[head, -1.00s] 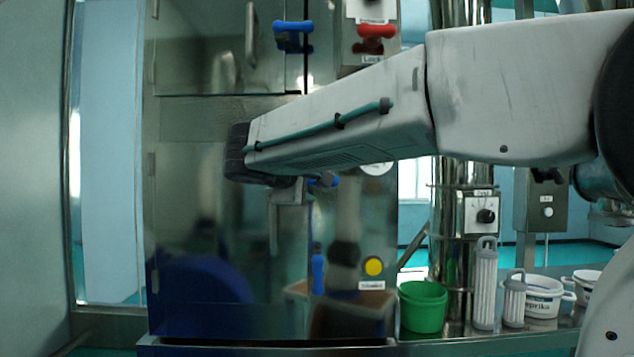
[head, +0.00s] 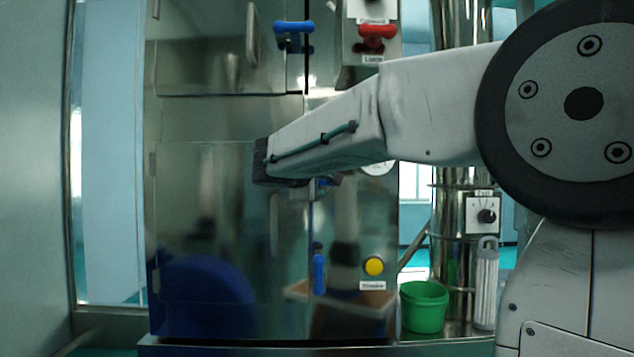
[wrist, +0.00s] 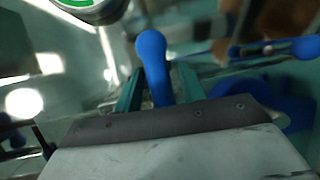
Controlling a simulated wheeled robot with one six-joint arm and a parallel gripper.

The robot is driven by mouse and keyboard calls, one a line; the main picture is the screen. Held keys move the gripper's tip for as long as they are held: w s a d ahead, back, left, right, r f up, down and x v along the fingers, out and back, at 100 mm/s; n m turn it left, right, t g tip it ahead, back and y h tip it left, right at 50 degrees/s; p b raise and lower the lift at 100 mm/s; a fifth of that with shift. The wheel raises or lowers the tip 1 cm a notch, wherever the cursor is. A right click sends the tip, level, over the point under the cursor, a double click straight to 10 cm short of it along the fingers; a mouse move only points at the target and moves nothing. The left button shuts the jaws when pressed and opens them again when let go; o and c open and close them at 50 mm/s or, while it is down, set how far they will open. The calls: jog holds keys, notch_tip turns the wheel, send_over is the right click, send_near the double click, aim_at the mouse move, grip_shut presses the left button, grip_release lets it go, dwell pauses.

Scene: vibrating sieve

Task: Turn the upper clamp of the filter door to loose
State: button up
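The upper clamp of the filter door has a blue handle. In the head view its blue part (head: 328,181) shows just below the end of my arm, mostly hidden. In the wrist view the blue handle (wrist: 152,62) stands between the two teal fingers of my gripper (wrist: 158,82), its rounded knob showing beyond them. The fingers are apart, one on each side of the handle, and no firm squeeze shows.
Another blue clamp (head: 293,27) and a red handle (head: 375,32) are higher on the machine. A yellow button (head: 373,266) is right of the door. A green bucket (head: 424,308) and a white filter cartridge (head: 486,285) stand at the right.

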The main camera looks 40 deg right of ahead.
grip_shut()
jog(key=m+y, duration=0.2)
jog(key=m, duration=0.1)
jog(key=m+t+y, duration=0.1)
jog(key=m+y, duration=0.1)
jog(key=m, duration=0.1)
jog(key=m+t+y, duration=0.1)
jog(key=m+y, duration=0.1)
jog(key=m, duration=0.1)
jog(key=shift+s+d+r, duration=0.1)
jog(key=shift+r, duration=0.05)
jog(key=shift+m+t+y, duration=0.8)
jog(key=shift+m+y, duration=0.3)
jog(key=shift+m, duration=0.3)
jog(key=shift+r, duration=0.1)
